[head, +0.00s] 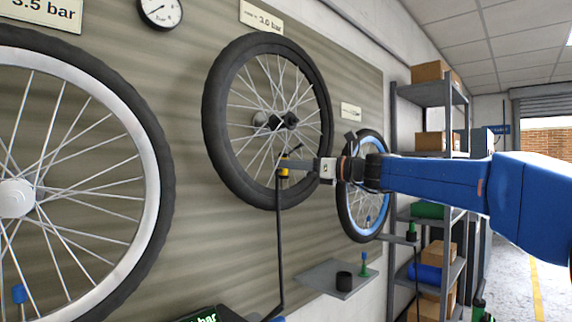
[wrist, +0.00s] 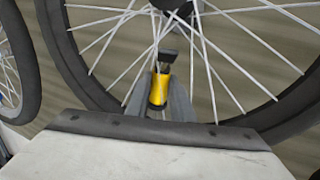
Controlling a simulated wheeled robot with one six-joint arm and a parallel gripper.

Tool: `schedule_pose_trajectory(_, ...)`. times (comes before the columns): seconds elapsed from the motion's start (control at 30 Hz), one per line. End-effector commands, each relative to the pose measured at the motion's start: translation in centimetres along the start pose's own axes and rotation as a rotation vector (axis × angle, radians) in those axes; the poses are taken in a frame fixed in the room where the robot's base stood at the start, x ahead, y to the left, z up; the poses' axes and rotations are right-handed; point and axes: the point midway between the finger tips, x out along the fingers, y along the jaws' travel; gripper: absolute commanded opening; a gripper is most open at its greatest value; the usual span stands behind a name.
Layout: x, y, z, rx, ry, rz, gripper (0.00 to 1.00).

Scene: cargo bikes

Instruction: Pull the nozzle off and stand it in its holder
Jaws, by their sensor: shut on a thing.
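The nozzle (head: 284,171) is yellow and black, with a black hose hanging down from it. It is in front of the lower part of the middle wheel (head: 213,108), near the rim. In the wrist view the yellow nozzle (wrist: 158,91) sits between my two grey fingers, its black lever pointing up among the spokes. My gripper (head: 290,167) is shut on it, reaching in from the right. I cannot tell whether the nozzle still sits on a valve. A black cup (head: 344,281), which looks like the holder, stands empty on a small grey shelf (head: 325,272) lower right.
A green and blue small part (head: 364,264) stands at the back of the small shelf, near the cup. A large wheel (head: 152,185) is at left and a blue-rimmed wheel (head: 345,215) behind my wrist. A storage rack (head: 393,120) stands to the right.

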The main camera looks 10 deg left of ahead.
Motion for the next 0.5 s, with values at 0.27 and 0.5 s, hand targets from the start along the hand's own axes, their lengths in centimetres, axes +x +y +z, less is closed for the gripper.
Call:
schedule_pose_trajectory(0.27, 0.0, 0.0, 0.8, -0.002, -0.002, 0.000, 0.00)
schedule_pose_trajectory(0.5, 0.0, 0.0, 1.4, -0.001, -0.002, 0.000, 0.01)
